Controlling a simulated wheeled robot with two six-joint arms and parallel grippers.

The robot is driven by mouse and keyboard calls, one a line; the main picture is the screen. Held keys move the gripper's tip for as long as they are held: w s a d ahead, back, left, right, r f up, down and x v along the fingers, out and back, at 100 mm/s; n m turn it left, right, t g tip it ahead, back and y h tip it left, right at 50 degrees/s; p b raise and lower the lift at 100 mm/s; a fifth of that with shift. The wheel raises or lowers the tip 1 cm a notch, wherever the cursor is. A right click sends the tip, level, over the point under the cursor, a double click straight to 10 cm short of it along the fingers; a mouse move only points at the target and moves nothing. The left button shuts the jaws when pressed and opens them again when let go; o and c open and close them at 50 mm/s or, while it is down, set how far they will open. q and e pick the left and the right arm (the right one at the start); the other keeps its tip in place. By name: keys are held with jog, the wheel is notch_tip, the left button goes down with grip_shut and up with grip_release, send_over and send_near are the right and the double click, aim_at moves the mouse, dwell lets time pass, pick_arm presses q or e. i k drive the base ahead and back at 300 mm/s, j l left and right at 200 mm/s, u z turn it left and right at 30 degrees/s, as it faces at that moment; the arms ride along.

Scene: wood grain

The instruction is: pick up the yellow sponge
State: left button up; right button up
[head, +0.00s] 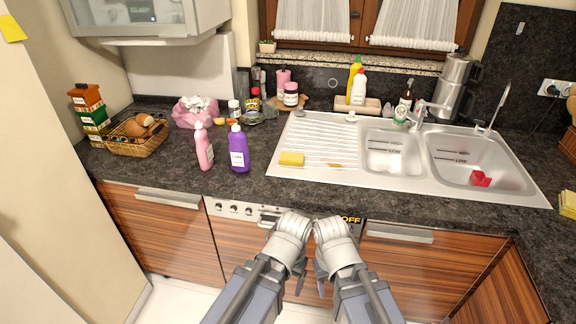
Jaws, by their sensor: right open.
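The yellow sponge (291,159) lies flat on the ribbed drainboard at the left of the metal sink unit (330,145), near its front edge. My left gripper (300,285) and my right gripper (321,283) hang side by side in front of the counter, below its top. Both are well apart from the sponge, which is above them in the picture. My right gripper is open and empty. The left gripper's fingers are partly hidden by its wrist, so its opening cannot be made out.
A purple bottle (239,148) and a pink bottle (204,147) stand left of the sponge. A thin orange-brown item (334,166) lies right of it. A red object (480,178) lies in the right basin. The dark counter front (300,193) is clear.

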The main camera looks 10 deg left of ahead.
aim_at(287, 160)
jog(key=j+z, duration=0.15)
jog(key=z, duration=0.45)
jog(key=j+z, duration=0.3)
jog(key=j, duration=0.25)
jog(key=j+z, duration=0.3)
jog(key=j, duration=0.3)
jog(key=i+j, duration=0.05)
